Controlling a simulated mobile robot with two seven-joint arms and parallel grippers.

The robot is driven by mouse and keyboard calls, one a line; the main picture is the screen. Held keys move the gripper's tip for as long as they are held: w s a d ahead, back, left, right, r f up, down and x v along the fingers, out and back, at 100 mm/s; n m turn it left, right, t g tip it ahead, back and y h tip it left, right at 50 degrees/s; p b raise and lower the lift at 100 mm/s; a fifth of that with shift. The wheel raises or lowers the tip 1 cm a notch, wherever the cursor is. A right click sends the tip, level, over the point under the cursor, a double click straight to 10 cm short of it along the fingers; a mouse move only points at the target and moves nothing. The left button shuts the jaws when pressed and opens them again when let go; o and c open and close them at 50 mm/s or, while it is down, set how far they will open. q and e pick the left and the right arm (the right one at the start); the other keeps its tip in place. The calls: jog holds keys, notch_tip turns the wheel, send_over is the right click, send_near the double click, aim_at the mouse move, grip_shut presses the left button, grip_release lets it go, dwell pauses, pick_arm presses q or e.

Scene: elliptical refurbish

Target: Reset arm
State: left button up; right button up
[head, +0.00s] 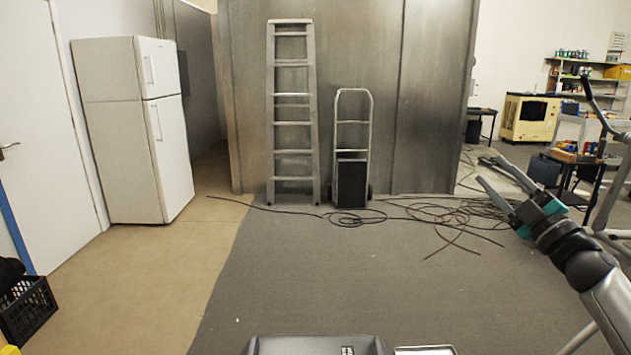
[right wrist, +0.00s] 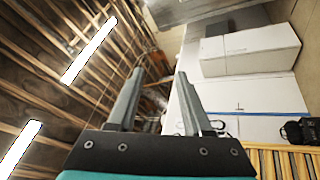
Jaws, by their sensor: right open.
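My right gripper (head: 497,175) is raised at the right of the head view, its arm coming in from the lower right. Its two fingers are spread apart and nothing is between them. In the right wrist view the open fingers (right wrist: 158,100) point away from the camera, with the room beyond them turned on its side. My left gripper is not in view.
A white fridge (head: 130,130) stands at the left. A ladder (head: 292,115) and a hand truck (head: 351,150) lean against a metal wall (head: 245,100). Cables (head: 420,210) lie on the floor. A black crate (head: 28,308) sits at lower left. The middle floor is clear.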

jog(key=w+d+f+m+g+h, duration=0.2)
jog(key=d+f+m+h, duration=0.3)
jog(key=d+m+h, duration=0.6)
jog(key=s+a+f+m+g, duration=0.1)
jog(key=s+a+f+g, duration=0.25)
jog(key=f, duration=1.05)
jog(key=s+a+f+m+g+y, duration=0.15)
jog(key=s+f, duration=0.35)
jog(key=f, duration=0.8)
jog(key=s+a+f+g, duration=0.3)
jog(key=s+f, duration=0.1)
jog(key=f, duration=1)
jog(key=s+a+f+g, duration=0.2)
jog(key=s+a+f, duration=0.1)
jog(key=s+f, duration=0.6)
jog(key=s+a+f+g, duration=0.3)
jog(key=s+a+f, duration=0.1)
jog(key=s+f, duration=0.45)
jog(key=s+a+f+g, duration=0.1)
jog(key=s+a+f, duration=0.2)
jog(key=s, duration=0.6)
jog(key=s+a+f+g+y, duration=0.1)
jog(key=s+a+f+g, duration=0.1)
jog(key=s, duration=0.8)
jog(key=s+a+f+g+y, duration=0.1)
jog(key=s+a+f, duration=0.3)
jog(key=s, duration=0.6)
jog(key=shift+a+m+g, duration=0.45)
jog(key=shift+a+g, duration=0.25)
jog(key=shift+a, duration=0.4)
